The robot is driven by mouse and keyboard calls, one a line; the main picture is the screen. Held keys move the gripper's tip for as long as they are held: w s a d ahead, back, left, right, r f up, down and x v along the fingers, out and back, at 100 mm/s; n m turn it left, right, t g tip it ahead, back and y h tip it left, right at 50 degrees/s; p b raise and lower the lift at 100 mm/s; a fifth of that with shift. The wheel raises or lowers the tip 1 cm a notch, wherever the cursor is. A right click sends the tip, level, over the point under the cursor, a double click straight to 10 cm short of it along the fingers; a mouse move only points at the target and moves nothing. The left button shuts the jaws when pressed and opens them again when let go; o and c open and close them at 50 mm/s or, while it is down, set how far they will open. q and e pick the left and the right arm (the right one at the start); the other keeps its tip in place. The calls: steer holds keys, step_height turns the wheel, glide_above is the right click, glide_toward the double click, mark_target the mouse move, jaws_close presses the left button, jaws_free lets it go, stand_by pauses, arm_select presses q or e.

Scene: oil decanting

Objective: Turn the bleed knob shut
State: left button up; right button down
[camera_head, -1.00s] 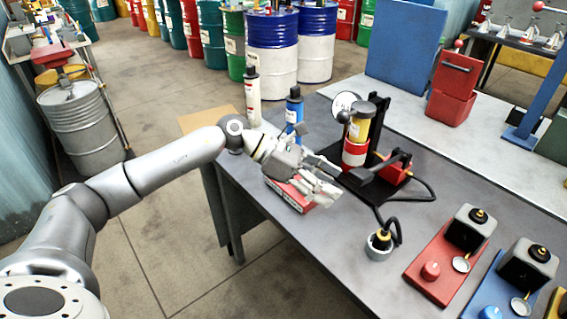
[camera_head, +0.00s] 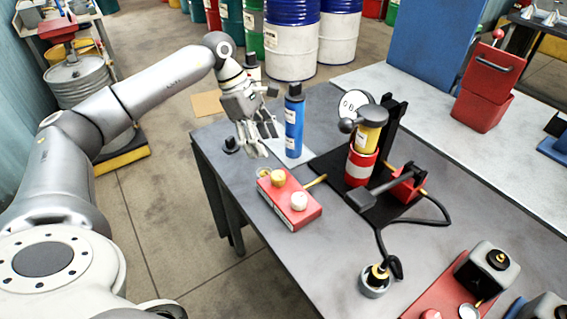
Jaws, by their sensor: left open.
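A red block (camera_head: 290,201) lies near the table's left front edge. My left gripper (camera_head: 258,145) is open and empty, fingers pointing down, above the table behind and left of the block, apart from both knobs. My right gripper is not in view.
A blue bottle (camera_head: 294,122) stands just right of my left gripper. A small black piece (camera_head: 230,145) stands by the table's left edge. The pump stand with a red, white and yellow cylinder (camera_head: 362,158) is right of the block. A hose runs to a small cup (camera_head: 375,283).

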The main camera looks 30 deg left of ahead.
mark_target(277, 174)
arm_select(q)
steer(key=x, duration=0.2)
steer(key=p+x, duration=0.1)
steer(key=x, duration=0.1)
steer(key=s+x, duration=0.1)
steer(key=shift+d+f, duration=0.3)
steer(key=shift+f, duration=0.05)
steer(key=x, duration=0.1)
steer(key=p+x, duration=0.1)
steer(key=shift+w+d+f, duration=0.15)
steer(key=shift+w+f, duration=0.1)
steer(key=shift+f, duration=0.05)
steer(key=shift+d+f, duration=0.2)
steer(key=shift+f, duration=0.45)
steer(key=c, duration=1)
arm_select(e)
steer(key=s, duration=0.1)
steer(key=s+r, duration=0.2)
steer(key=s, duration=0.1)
